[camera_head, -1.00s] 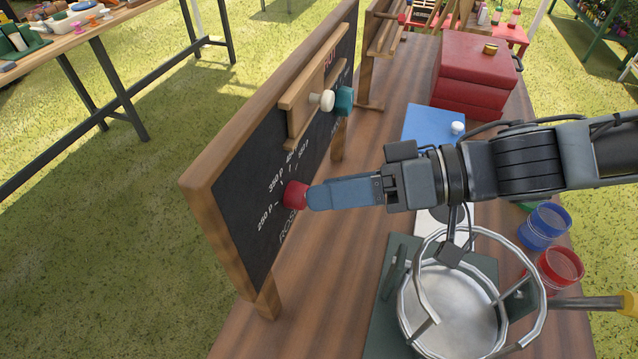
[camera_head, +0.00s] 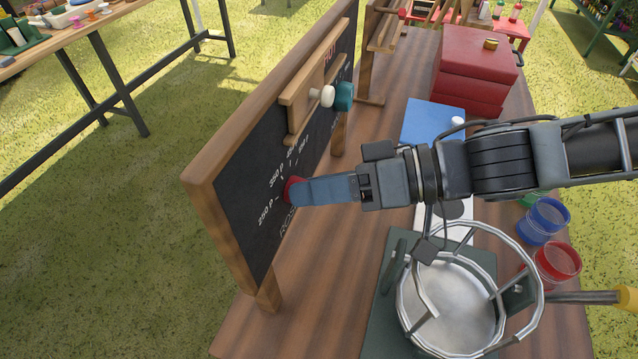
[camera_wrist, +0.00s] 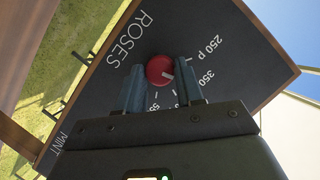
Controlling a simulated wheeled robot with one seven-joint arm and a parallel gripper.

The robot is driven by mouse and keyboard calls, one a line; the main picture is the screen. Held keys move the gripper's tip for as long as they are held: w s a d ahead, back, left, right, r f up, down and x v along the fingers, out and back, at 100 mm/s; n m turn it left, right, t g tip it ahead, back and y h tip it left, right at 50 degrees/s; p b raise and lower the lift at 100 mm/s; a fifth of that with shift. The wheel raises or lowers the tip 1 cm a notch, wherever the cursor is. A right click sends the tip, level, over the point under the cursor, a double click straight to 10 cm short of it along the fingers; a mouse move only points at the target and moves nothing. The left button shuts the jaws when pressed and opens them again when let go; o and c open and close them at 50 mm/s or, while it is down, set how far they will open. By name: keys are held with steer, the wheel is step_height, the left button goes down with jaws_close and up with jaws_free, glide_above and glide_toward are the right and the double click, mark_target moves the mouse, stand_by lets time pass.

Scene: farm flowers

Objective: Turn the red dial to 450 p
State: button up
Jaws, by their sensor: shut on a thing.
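The red dial (camera_head: 289,189) is on the front of a black chalkboard (camera_head: 240,208) with a wooden frame. In the wrist view, the red dial (camera_wrist: 156,68) has a short white mark on its right side, pointing right and slightly down, roughly towards the 350 label. Labels 250 p, 350 and part of a 55 label show around it, with ROSES written beside it; a finger hides part of the scale. My gripper (camera_head: 300,190) is at the board with its blue fingers around the dial. In the wrist view, my gripper (camera_wrist: 160,82) has one finger either side of the dial.
A teal knob (camera_head: 343,96) and a white knob (camera_head: 327,96) stick out farther along the board. A metal pot-like frame (camera_head: 410,310) stands on the table below my arm. Blue (camera_head: 545,222) and red (camera_head: 556,262) cups stand right. Red boxes (camera_head: 475,65) are behind.

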steer(key=shift+c, duration=0.9)
steer(key=m+y, duration=0.1)
steer(key=m, duration=0.1)
steer(key=m+g+p, duration=0.1)
steer(key=m, duration=0.1)
steer(key=m+y, duration=0.1)
steer(key=m, duration=0.1)
steer(key=shift+w+d+f+g+y+p, duration=0.1)
steer(key=shift+w+f+g+y+p, duration=0.1)
steer(key=shift+f+g+y+p, duration=0.15)
steer(key=shift+r, duration=0.1)
steer(key=o, duration=1)
